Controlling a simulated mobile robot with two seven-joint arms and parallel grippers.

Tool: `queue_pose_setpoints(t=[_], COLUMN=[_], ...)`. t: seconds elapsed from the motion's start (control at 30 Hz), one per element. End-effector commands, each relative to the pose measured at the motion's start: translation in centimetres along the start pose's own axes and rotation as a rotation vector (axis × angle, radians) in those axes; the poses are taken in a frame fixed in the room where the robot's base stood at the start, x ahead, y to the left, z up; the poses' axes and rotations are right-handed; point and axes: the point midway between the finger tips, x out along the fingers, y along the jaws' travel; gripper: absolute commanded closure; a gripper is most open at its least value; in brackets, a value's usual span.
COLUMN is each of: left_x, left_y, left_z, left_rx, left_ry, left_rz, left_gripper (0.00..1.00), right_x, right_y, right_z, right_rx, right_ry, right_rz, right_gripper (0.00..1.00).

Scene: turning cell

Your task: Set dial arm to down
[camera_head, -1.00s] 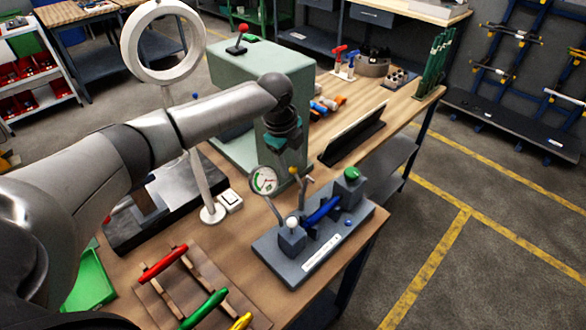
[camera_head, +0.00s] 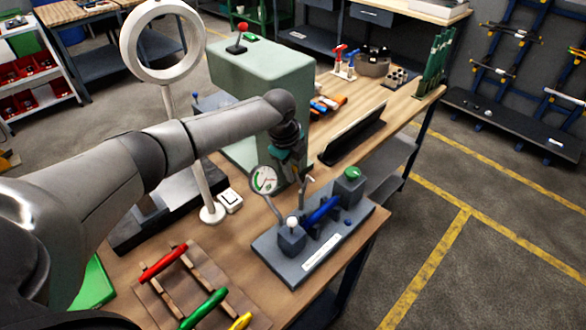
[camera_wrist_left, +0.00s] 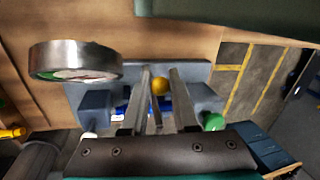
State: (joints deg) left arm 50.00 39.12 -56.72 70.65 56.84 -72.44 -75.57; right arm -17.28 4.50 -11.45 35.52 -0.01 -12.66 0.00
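The dial fixture is a grey-blue base plate (camera_head: 290,270) near the table's front right edge. It carries a round white-faced gauge (camera_head: 264,180), a blue handle (camera_head: 322,211), a green knob (camera_head: 351,173) and a white knob (camera_head: 292,222). In the left wrist view a small yellow ball (camera_wrist_left: 160,85) shows between my left gripper's fingers; I take it as the tip of the dial arm. My left gripper (camera_head: 298,178) points down over the fixture, just right of the gauge. In the left wrist view its fingers (camera_wrist_left: 161,90) stand apart on either side of the ball; contact is unclear.
The gauge (camera_wrist_left: 75,62) is close on the left of the left wrist view. A green machine housing (camera_head: 265,75) stands behind my arm. A ring lamp on a white post (camera_head: 205,190), a rack with coloured handles (camera_head: 165,262) and a black angled panel (camera_head: 352,135) are nearby.

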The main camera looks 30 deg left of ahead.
Motion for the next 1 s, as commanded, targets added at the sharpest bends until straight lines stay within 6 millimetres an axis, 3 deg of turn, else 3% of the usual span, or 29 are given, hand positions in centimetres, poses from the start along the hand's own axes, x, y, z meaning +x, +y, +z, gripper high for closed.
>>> queue_pose_setpoints(t=[0.2, 1.0], left_x=[-0.01, -0.01], left_y=[0.04, 0.07], left_z=[0.03, 0.06], left_rx=[0.0, -0.001], left_ry=[0.0, -0.001], left_rz=[0.002, 0.003], left_gripper=[1.0, 1.0], right_x=[0.0, 0.0], right_y=[0.15, 0.16], right_z=[0.05, -0.03], right_rx=[-0.001, -0.001], right_ry=[-0.001, 0.001], right_rz=[0.002, 0.002], right_gripper=[0.5, 0.5])
